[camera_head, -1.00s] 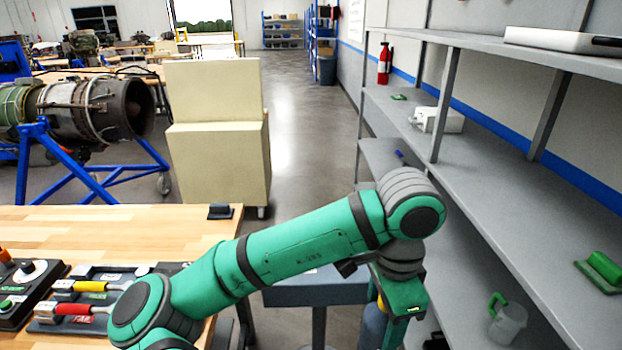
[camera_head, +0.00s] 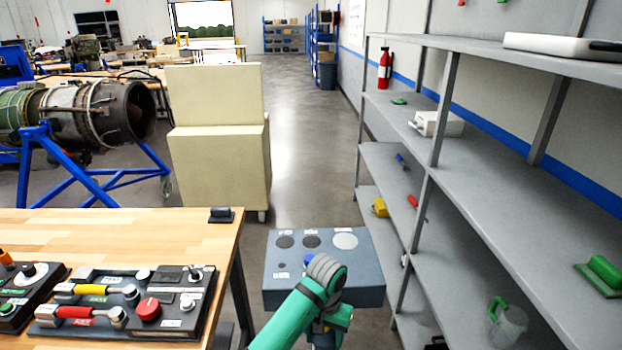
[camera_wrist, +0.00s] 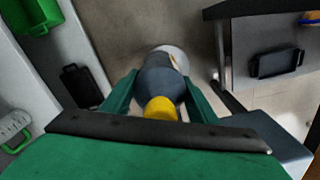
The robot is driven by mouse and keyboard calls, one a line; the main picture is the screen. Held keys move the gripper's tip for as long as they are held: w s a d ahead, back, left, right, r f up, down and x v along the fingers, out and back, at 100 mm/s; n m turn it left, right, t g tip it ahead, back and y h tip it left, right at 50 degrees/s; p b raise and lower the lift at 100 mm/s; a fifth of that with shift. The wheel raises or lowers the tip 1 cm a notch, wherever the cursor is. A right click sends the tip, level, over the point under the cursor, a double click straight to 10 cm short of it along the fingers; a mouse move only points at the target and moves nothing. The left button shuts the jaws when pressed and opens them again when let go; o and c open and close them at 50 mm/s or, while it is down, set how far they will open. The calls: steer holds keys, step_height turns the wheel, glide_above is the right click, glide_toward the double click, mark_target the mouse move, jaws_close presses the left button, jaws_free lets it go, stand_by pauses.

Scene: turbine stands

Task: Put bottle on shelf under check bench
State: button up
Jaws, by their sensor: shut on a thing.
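My gripper (camera_wrist: 158,92) is shut on a dark blue-grey bottle (camera_wrist: 160,76) with a yellow cap, held between its green fingers in the wrist view. Floor shows beyond the bottle. In the head view my arm hides the bottle. The wooden bench (camera_head: 130,228) with control panels stands at the left; I cannot tell for sure that it is the check bench. In the wrist view a dark-framed bench (camera_wrist: 262,10) at upper right has a grey lower shelf (camera_wrist: 245,45), with a black tray (camera_wrist: 278,64) on it.
A grey-blue stand (camera_head: 365,270) with round marks is just ahead, beside my arm. Long grey shelving (camera_head: 480,200) lines the right side, holding a clear green-handled jug (camera_head: 508,325). A cream cabinet (camera_head: 218,165) stands farther ahead. The aisle floor (camera_head: 305,150) is clear.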

steer(key=s+a+f+n, duration=0.1)
steer(key=s+f, duration=0.3)
steer(key=f, duration=0.6)
steer(key=s+a+f+n, duration=0.2)
steer(key=s+f+n, duration=0.1)
steer(key=f, duration=0.8)
steer(key=shift+s, duration=0.85)
steer(key=shift+a+f, duration=0.2)
steer(key=shift+a, duration=0.05)
